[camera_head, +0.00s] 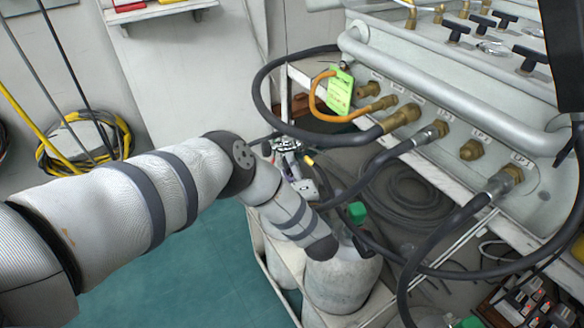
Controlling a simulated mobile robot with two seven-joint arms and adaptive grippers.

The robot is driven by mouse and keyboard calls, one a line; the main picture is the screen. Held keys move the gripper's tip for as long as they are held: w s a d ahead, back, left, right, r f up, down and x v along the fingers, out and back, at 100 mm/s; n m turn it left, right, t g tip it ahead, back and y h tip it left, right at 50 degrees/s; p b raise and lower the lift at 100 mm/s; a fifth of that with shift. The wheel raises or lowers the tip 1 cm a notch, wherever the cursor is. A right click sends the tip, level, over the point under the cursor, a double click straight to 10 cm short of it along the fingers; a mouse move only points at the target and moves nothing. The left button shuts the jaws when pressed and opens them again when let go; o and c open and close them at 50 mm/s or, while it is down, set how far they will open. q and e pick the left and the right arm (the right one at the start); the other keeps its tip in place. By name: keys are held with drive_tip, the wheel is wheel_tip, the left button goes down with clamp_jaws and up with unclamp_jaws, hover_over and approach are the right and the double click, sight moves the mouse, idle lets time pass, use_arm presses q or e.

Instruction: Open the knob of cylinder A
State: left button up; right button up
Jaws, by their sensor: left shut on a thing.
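My left arm comes in from the left and bends down over the white cylinders. My left gripper (287,147), small and partly covered by my own forearm, is beyond it near the back of the rack. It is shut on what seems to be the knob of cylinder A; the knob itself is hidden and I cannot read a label. A white cylinder (342,285) stands in front, with a green knob (357,212) at its top, clear of the gripper. My right gripper is not in view.
The grey air panel (440,100) with brass fittings (402,116) and black T-handles fills the upper right. Dark hoses (440,232) loop around the cylinders. A green tag (340,90) hangs at the panel. Coiled hoses (85,142) hang on the left wall. Green floor (180,272) is clear at lower left.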

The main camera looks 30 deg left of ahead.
use_arm(q)
drive_tip(key=n, duration=0.4)
drive_tip(key=shift+n+h, duration=0.3)
drive_tip(key=shift+n, duration=1.6)
drive_tip(key=shift+t, duration=0.3)
drive_tip(key=o, duration=1.2)
drive_tip(key=shift+c, duration=0.2)
drive_tip(key=shift+s, duration=0.1)
